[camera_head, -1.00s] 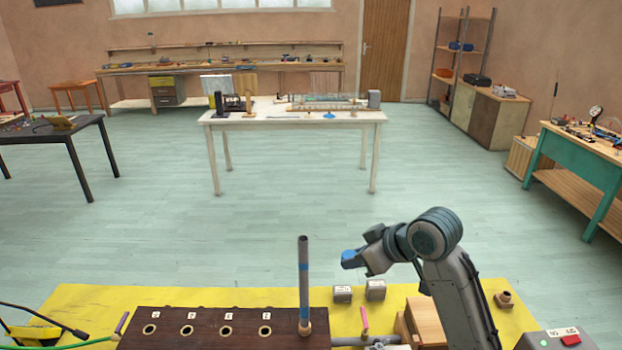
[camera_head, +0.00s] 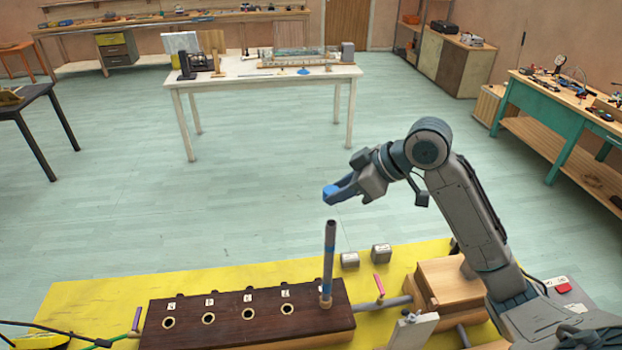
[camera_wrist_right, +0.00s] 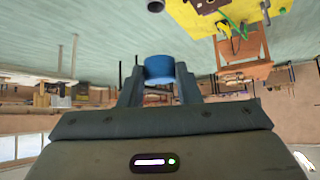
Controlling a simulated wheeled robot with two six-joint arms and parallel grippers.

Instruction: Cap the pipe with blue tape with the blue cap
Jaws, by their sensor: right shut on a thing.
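The blue cap (camera_head: 330,195) is held between the fingertips of my right gripper (camera_head: 341,189). It also shows between both fingers in the right wrist view (camera_wrist_right: 158,68). The pipe with blue tape (camera_head: 330,256) stands upright in the rightmost hole of a dark wooden block (camera_head: 250,333). The cap is above the pipe's open top and apart from it. A dark round end, likely the pipe top, shows at the upper edge of the right wrist view (camera_wrist_right: 155,6). My left gripper is not in view.
The block has several empty labelled holes on its left side. Two small grey cubes (camera_head: 381,253) sit behind the pipe, to its right. A pink stick (camera_head: 379,283) and a wooden block (camera_head: 447,283) stand further right. The yellow mat (camera_head: 110,290) is partly clear.

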